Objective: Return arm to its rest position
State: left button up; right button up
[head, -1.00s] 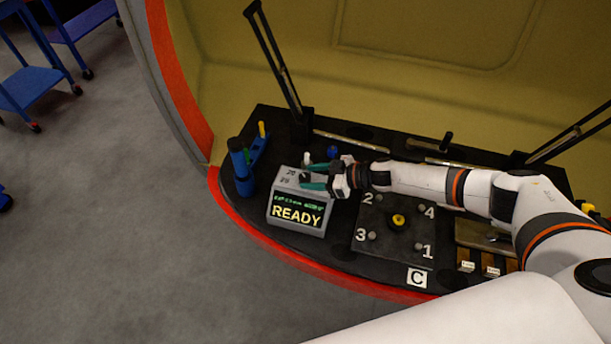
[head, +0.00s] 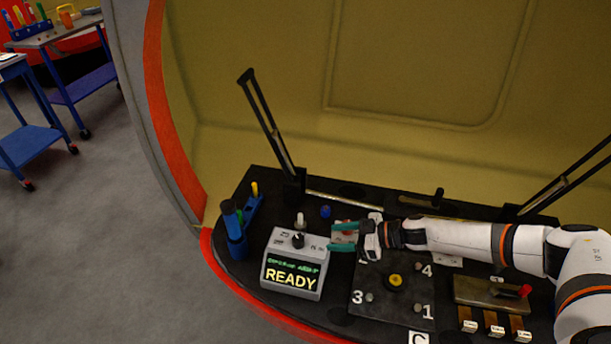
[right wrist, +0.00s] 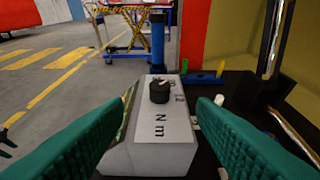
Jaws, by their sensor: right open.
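My right arm (head: 460,238) comes in from the right in the head view, low over the black console. My right gripper (head: 343,237) is open, its green fingers spread and pointing left, with nothing held between them. A grey box with a lit READY display (head: 293,264) stands just left of the fingertips. In the right wrist view the box (right wrist: 150,128) shows ahead between the two fingers, with a black knob (right wrist: 159,91) on its top. The fingers are apart from the knob. My left gripper is not in view.
A black plate numbered at its corners (head: 380,311) lies beneath the right forearm. A blue cylinder (head: 234,230) stands left of the box. Black struts (head: 266,122) rise at the back. Blue carts (head: 85,83) stand on the open floor at left.

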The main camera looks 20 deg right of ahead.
jog(key=s+a+m+t+h, duration=0.2)
jog(key=s+a, duration=0.1)
jog(key=a, duration=0.6)
jog(key=s+a+m+t+h, duration=0.1)
jog(key=s+a+m, duration=0.1)
jog(key=a, duration=0.7)
jog(key=s+d+m+g+h, duration=0.35)
jog(key=s+d, duration=0.25)
jog(key=s, duration=0.5)
jog(key=s+d+m+g+h, duration=0.2)
jog(key=s+d+g+h, duration=0.3)
jog(key=s, duration=0.6)
notch_tip(320, 180, down, 23)
jog(key=d, duration=0.1)
jog(key=s+d+f+g, duration=0.1)
jog(key=s+d+f, duration=0.2)
jog(key=s+f, duration=1.4)
jog(key=shift+s+f+n, duration=0.3)
jog(key=shift+s+n, duration=0.05)
jog(key=shift+s, duration=0.1)
